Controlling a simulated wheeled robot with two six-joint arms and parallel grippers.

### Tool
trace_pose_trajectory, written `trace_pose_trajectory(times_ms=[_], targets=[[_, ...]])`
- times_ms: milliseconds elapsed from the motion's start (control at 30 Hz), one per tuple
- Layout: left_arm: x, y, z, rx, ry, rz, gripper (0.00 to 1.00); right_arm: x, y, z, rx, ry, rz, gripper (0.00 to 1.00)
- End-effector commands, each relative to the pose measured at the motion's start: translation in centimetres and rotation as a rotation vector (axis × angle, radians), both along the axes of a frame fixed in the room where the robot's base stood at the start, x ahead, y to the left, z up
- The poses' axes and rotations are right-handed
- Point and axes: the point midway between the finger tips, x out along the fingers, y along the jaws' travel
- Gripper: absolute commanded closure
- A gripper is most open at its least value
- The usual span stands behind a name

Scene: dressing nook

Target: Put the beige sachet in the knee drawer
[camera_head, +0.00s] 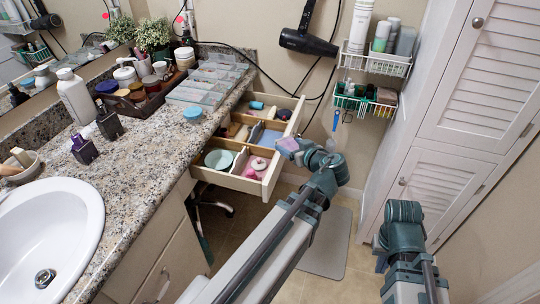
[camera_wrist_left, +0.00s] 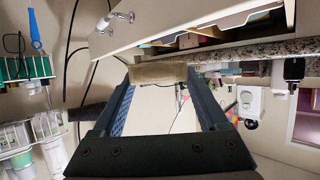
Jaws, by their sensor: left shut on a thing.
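The beige sachet (camera_wrist_left: 158,74) is pinched between the fingertips of my left gripper (camera_wrist_left: 160,82), in the left wrist view. In the head view my left gripper (camera_head: 290,147) is just outside the front panel of the open knee drawer (camera_head: 268,184); the sachet is not clear there. The drawer is pulled out from under the counter and split into compartments. Its white front and metal handle show at the top of the left wrist view (camera_wrist_left: 190,28). My right arm is at the lower right of the head view; its fingers cannot be made out.
The drawer holds a pale green bowl (camera_head: 219,159), a pink lidded item (camera_head: 258,166) and several other small things. The granite counter (camera_head: 140,165) carries bottles and a clear organizer (camera_head: 205,85). Wall baskets (camera_head: 375,62) and a louvred cabinet (camera_head: 450,120) stand right.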

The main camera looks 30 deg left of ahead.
Motion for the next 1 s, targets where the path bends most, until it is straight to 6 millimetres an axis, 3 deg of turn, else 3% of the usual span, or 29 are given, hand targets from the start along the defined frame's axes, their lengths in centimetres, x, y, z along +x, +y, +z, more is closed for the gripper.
trace_pose_trajectory(times_ms=[100,367,800,1000], targets=[[-0.6,-0.4,-1.2,0.002,-0.002,0.007,0.76,0.0,0.0,-1.3,0.0,0.0,0.0,1.0],[-0.4,0.0,-1.3,0.002,-0.003,0.012,0.76,0.0,0.0,-1.4,0.0,0.0,0.0,1.0],[5.6,8.8,-2.4,0.002,-0.003,0.015,0.76,0.0,0.0,-2.4,-0.002,-0.001,0.0,1.0],[7.6,11.9,-2.7,0.002,-0.003,0.012,0.76,0.0,0.0,-2.7,-0.002,-0.001,0.001,1.0]])
